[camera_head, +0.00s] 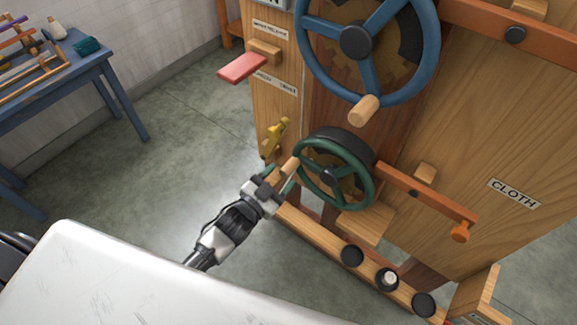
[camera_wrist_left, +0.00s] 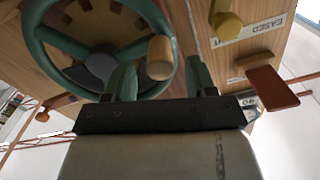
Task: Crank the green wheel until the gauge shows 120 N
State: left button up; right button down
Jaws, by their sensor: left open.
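The green wheel (camera_head: 368,188) is mounted low on the wooden machine, with a pale wooden crank handle (camera_head: 288,168) sticking out at its left side. My left gripper (camera_head: 279,178) is open at this handle. In the left wrist view the green wheel (camera_wrist_left: 53,78) fills the upper left, and the handle (camera_wrist_left: 160,58) shows between the tips of my left gripper (camera_wrist_left: 163,75), one finger on each side. I cannot tell whether the fingers touch it. No gauge reading is visible. My right gripper is not in view.
A larger blue wheel (camera_head: 432,45) is above the green one. A yellow lever (camera_head: 277,135) and a red pedal-like paddle (camera_head: 242,67) stick out at the left. An orange lever (camera_head: 430,200) is on the right. A blue table (camera_head: 90,62) stands far left; floor between is clear.

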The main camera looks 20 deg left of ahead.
pick_arm(q)
jog(key=shift+x, duration=1.95)
